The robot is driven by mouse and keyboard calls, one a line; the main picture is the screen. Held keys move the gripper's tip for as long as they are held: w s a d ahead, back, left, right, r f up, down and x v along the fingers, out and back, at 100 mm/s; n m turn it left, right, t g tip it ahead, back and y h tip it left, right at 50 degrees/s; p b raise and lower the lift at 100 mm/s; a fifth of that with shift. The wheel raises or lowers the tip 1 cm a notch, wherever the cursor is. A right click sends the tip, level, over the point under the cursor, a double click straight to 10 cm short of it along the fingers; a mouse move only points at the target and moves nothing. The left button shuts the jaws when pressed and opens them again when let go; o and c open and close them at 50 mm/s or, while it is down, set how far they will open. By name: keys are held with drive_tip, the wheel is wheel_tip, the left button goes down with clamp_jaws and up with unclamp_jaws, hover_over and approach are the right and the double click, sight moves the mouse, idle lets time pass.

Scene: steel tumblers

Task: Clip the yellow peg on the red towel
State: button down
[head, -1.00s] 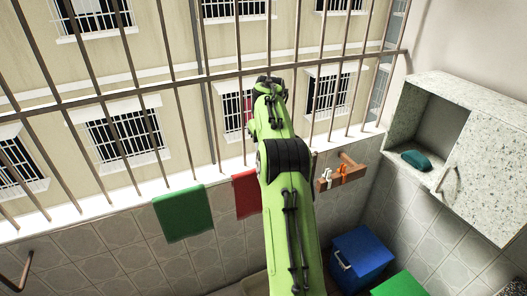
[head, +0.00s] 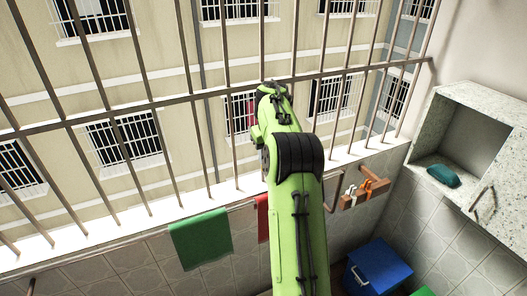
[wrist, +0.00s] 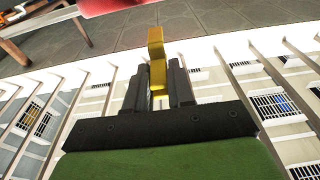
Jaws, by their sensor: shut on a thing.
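The yellow peg (wrist: 157,60) is between the fingers of my gripper (wrist: 159,80) in the wrist view. The gripper is shut on it, and the peg's end sticks out past the fingertips. The red towel (head: 262,220) hangs below the window ledge in the head view, mostly hidden behind my green arm. A red piece of it (wrist: 105,5) shows at the top edge of the wrist view, apart from the peg. In the head view my arm hides the gripper and the peg.
A green towel (head: 200,242) hangs left of the red one. Window bars (head: 195,100) rise above the white ledge (head: 130,222). A wooden rack (head: 372,190) with orange and white pegs is on the right. A blue bin (head: 378,270) and an open cabinet (head: 470,135) stand further right.

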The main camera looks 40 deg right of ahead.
drive_tip(key=shift+s+a+f, duration=0.15)
drive_tip(key=shift+s+a, duration=0.1)
drive_tip(key=shift+s, duration=0.05)
drive_tip(key=s, duration=0.1)
drive_tip(key=s+a+f+b, duration=0.1)
drive_tip(key=s, duration=0.1)
drive_tip(key=s+b, duration=0.1)
drive_tip(key=s, duration=0.1)
drive_tip(key=shift+a+f, duration=0.25)
drive_tip(key=shift+f, duration=0.1)
drive_tip(key=shift+w+f+b, duration=0.1)
drive_tip(key=shift+f+b, duration=1.55)
drive_tip(key=shift+f, duration=0.35)
drive_tip(key=c, duration=0.9)
unclamp_jaws()
drive_tip(key=shift+r, duration=0.1)
